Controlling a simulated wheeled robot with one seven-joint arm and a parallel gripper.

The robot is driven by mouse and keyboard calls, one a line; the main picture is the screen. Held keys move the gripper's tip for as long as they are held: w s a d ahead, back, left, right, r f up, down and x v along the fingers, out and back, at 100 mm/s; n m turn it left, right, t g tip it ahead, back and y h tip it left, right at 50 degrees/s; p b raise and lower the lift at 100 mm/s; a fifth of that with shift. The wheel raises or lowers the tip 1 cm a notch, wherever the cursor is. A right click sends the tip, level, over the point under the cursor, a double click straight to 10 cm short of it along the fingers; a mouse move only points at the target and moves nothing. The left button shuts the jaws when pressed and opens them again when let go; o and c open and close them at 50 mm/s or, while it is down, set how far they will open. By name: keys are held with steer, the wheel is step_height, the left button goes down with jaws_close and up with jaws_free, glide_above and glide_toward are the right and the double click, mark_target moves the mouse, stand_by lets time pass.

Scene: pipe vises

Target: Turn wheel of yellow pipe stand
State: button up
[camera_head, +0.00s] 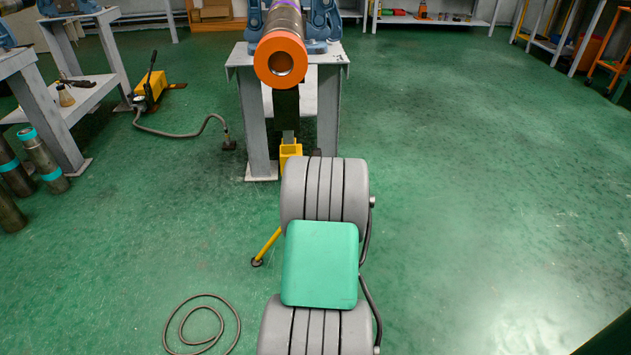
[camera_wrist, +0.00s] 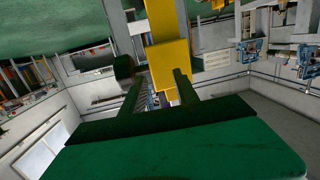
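The yellow pipe stand shows in the head view as a yellow part (camera_head: 290,152) below the pipe and a yellow leg (camera_head: 268,243) on the floor. My arm hides most of it, including any wheel. In the wrist view its yellow post (camera_wrist: 168,60) is close, ahead of my gripper (camera_wrist: 158,85). The two dark fingers are apart, with a gap between them. A dark round part (camera_wrist: 124,67), possibly the wheel's handle, lies just beyond the left finger. I cannot tell whether it touches. My gripper is hidden in the head view.
A pipe with an orange end (camera_head: 281,60) rests in a blue vise on a grey table (camera_head: 252,110). A yellow pump (camera_head: 152,88) with a hose stands left. A cable (camera_head: 200,322) lies on the floor at lower left. The floor at right is clear.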

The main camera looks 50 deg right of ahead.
steer(key=s+d+f+m+h, duration=0.1)
steer(key=s+d+f+h, duration=0.1)
steer(key=s+d, duration=0.2)
steer(key=b+x, duration=0.1)
steer(key=x, duration=0.3)
steer(key=b+x, duration=0.1)
steer(key=x, duration=0.2)
steer(key=shift+r+b, duration=0.25)
steer(key=shift+b, duration=0.05)
steer(key=shift+w+d+r+g, duration=0.15)
steer(key=shift+w+d+g, duration=0.05)
steer(key=shift+d+g, duration=0.1)
jaws_close()
